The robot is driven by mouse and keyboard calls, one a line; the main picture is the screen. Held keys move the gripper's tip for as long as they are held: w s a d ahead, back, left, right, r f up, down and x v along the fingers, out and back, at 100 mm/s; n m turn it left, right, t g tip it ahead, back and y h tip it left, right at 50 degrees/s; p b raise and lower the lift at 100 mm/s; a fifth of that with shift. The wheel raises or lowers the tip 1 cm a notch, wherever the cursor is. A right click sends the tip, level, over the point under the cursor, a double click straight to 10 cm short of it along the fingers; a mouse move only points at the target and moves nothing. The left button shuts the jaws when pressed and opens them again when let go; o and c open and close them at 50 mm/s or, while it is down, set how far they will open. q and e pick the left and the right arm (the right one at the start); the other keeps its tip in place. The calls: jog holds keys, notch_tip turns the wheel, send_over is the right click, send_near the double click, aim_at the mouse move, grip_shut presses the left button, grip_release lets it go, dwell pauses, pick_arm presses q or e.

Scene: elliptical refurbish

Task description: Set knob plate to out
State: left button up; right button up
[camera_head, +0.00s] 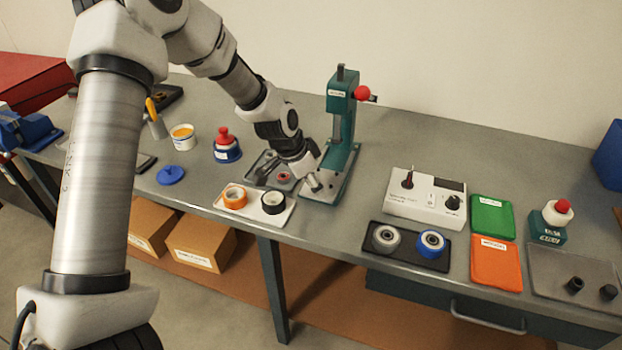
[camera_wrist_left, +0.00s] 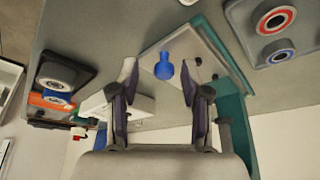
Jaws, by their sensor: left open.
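My left gripper (camera_head: 314,184) hangs low over the base of the teal press. In the left wrist view its two fingers (camera_wrist_left: 158,92) stand apart, open, with nothing between the tips. A blue knob-like piece (camera_wrist_left: 163,66) rises from a light grey plate (camera_wrist_left: 205,48) ahead of the fingers, apart from them. In the head view the gripper hides this piece. I cannot tell for sure whether it is the knob plate. A green tray (camera_head: 492,216) and an orange tray (camera_head: 495,264) carry labels too small to read. My right gripper is not in view.
The teal press (camera_head: 344,130) with a red ball handle stands right beside my left gripper.

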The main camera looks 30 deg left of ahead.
pick_arm(q)
jog(key=v, duration=1.1)
jog(key=shift+r, duration=0.3)
jog(key=shift+s+a, duration=0.1)
jog(key=shift+s, duration=0.05)
